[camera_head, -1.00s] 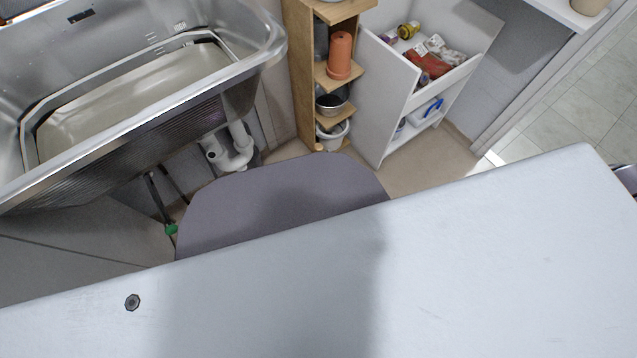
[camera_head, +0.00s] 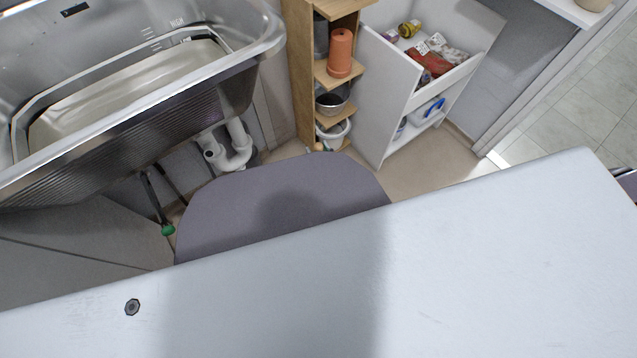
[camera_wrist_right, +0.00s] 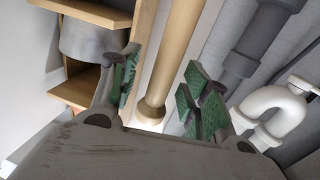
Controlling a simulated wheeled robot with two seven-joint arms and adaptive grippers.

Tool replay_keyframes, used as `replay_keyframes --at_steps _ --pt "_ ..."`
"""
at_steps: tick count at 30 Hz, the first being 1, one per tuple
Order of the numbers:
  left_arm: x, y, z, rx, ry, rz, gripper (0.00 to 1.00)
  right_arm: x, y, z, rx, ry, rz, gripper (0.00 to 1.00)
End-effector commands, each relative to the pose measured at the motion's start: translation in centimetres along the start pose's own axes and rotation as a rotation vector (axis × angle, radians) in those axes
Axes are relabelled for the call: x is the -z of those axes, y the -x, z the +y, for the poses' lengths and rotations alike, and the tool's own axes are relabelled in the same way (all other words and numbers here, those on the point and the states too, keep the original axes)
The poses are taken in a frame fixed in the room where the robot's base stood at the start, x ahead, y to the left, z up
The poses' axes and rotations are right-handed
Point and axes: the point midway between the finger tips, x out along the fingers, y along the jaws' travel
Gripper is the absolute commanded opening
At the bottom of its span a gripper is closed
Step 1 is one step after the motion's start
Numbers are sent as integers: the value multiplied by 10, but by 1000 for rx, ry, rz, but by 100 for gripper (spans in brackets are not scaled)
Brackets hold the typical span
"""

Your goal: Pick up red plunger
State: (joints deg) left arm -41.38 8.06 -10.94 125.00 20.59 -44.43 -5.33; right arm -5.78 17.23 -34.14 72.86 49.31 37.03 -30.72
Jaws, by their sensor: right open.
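No red plunger cup shows in either view. In the right wrist view a light wooden rod (camera_wrist_right: 176,58) with a flared, rounded end runs between the fingers of my right gripper (camera_wrist_right: 163,88). It looks like a plunger handle, but its far end is out of frame. The right gripper is open; its green-padded fingers stand on either side of the rod, with gaps visible. A small round wooden knob (camera_head: 319,146) shows at the foot of the shelf in the head view; I cannot tell if it is the same rod. My left gripper is not in view.
A wooden shelf (camera_head: 301,80) holds terracotta pots (camera_head: 340,54) and a metal bowl (camera_head: 331,103). A white cabinet (camera_head: 387,95) with an open drawer stands right of it. The steel basin (camera_head: 150,121) and white drain pipe (camera_head: 239,148) are left; the pipe (camera_wrist_right: 273,107) is right of my gripper.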

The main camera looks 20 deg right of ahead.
Motion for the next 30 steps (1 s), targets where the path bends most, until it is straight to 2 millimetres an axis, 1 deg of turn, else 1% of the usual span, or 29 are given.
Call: replay_keyframes --at_steps 1,2,12,25,30 --pt "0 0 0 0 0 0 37 0 0 0 0 0 0 47" --pt "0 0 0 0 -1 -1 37 0 0 0 0 0 0 44" --pt "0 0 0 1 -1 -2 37 0 0 0 0 0 0 0" --pt "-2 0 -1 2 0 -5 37 2 0 0 0 0 3 0" --pt "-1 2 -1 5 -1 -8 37 7 0 0 0 -1 3 0"
